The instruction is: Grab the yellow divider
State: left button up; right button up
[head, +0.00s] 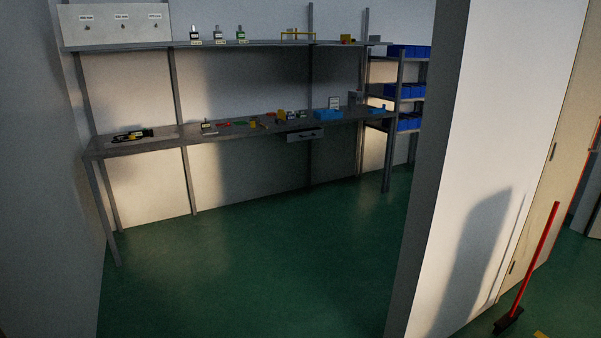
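Several small yellow things are far off at the bench, and I cannot tell for certain which is the divider. A thin yellow frame-like piece (297,34) stands on the upper shelf, right of the middle. A small yellow block (281,114) stands on the bench top among other small parts. Another small yellow piece (253,124) lies to its left. Neither of my grippers is in view.
The workbench (150,146) stands along the back wall under the upper shelf (270,44). Blue bins (409,91) fill a rack at its right. A white partition (490,150) stands at the right, with a red-handled broom (534,255) beyond. The green floor (250,270) before the bench is clear.

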aim_at(280, 114)
jog(key=i+z, duration=0.2)
jog(key=i, duration=3.3)
jog(key=i+l+u, duration=0.1)
jog(key=i, duration=0.75)
jog(key=i+l, duration=0.15)
jog(key=i, duration=0.7)
